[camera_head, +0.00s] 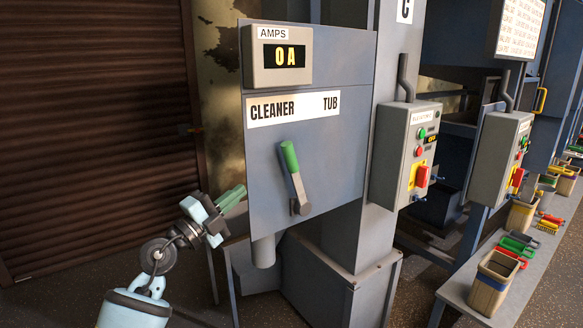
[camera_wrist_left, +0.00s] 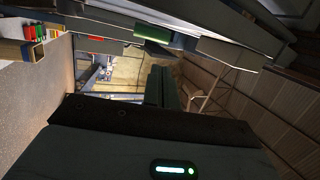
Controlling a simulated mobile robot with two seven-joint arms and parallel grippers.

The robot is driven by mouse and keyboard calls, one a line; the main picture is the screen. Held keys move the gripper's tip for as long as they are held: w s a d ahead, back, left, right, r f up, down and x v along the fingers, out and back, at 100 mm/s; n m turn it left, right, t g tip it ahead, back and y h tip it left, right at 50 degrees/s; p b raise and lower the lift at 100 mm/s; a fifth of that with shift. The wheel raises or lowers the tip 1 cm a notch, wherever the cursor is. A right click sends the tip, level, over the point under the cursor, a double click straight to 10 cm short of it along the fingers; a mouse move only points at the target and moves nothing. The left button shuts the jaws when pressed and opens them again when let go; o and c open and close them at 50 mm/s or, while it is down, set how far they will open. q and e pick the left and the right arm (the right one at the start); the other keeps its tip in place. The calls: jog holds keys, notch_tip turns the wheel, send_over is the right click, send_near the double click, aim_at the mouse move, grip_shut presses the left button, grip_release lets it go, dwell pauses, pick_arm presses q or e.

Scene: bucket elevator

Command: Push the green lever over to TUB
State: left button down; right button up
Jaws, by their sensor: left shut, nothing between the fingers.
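The green lever (camera_head: 291,172) is on the front of a grey panel (camera_head: 347,100). Its green grip tilts up and to the left from a pivot low on the panel, toward the CLEANER end of the white label (camera_head: 293,108). The word TUB is at the label's right end. My left gripper (camera_head: 232,197) is shut and empty, left of the lever and a little lower, apart from it. In the left wrist view the shut fingers (camera_wrist_left: 158,88) point away from the camera. My right gripper is not in view.
An AMPS display (camera_head: 284,56) reading 0 A is above the label. A grey switch box (camera_head: 403,150) with a red handle is right of the panel. A bench (camera_head: 520,275) with bins and tools runs along the right. A brown shutter (camera_head: 90,130) is at the left.

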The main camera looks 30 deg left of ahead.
aim_at(296, 178)
pick_arm(q)
jog(key=shift+a+f+y, duration=0.1)
jog(key=shift+f+y, duration=0.2)
jog(key=shift+f, duration=0.15)
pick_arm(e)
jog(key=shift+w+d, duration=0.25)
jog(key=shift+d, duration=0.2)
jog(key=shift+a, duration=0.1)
pick_arm(q)
jog(key=x, duration=1.2)
jog(key=shift+w+f, duration=0.15)
jog(key=shift+w, duration=0.2)
jog(key=shift+w+d+r, duration=0.2)
jog(key=shift+w, duration=0.45)
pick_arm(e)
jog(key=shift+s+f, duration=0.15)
